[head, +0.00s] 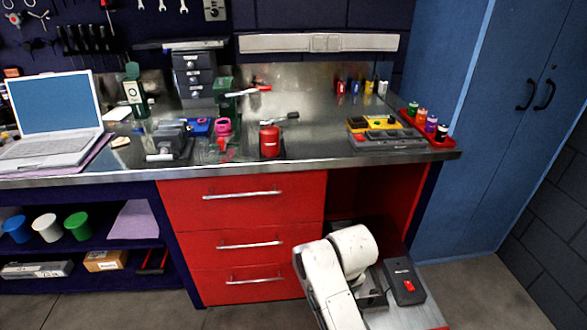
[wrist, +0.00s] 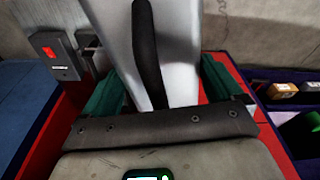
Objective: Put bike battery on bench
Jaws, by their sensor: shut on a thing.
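In the wrist view my gripper (wrist: 162,88) has its two teal fingers on either side of a silver-grey body with a long black handle-like strip, which looks like the bike battery (wrist: 185,45). The fingers are shut on it; its far end runs out of the picture. In the head view my white arm reaches down in front of the open red compartment at the lower right, and my gripper and the battery cannot be made out there. The bench (head: 310,158) has a metal top, well above the arm.
A dark box with a red switch (head: 404,282) stands beside my arm, also in the wrist view (wrist: 52,52). On the bench are a laptop (head: 50,120), a vise, a red can (head: 270,141), a yellow-and-grey case (head: 380,133) and a red tray (head: 428,130). The front between can and case is clear.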

